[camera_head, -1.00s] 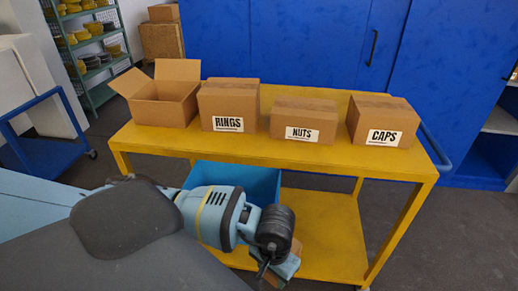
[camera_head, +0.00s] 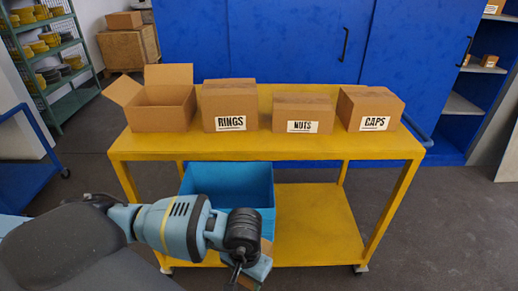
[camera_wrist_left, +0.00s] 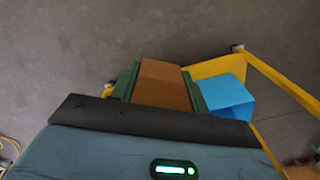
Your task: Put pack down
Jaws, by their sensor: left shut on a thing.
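The pack (camera_wrist_left: 163,84) is a brown cardboard box in the left wrist view. My left gripper (camera_wrist_left: 160,90) is shut on it, with a green finger along each side. In the head view, my left gripper (camera_head: 254,270) is low in the picture, in front of the yellow trolley. Only small brown bits of the pack (camera_head: 247,284) show there; the gripper hides the rest. The pack is in the air, apart from the trolley (camera_head: 290,149). My right gripper is in neither view.
On the trolley top stand an open carton (camera_head: 161,116) and closed boxes marked RINGS (camera_head: 229,97), NUTS (camera_head: 303,108) and CAPS (camera_head: 368,106). The front strip of the top is clear. A blue bin (camera_head: 235,184) stands on the lower shelf, with free shelf to its right.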

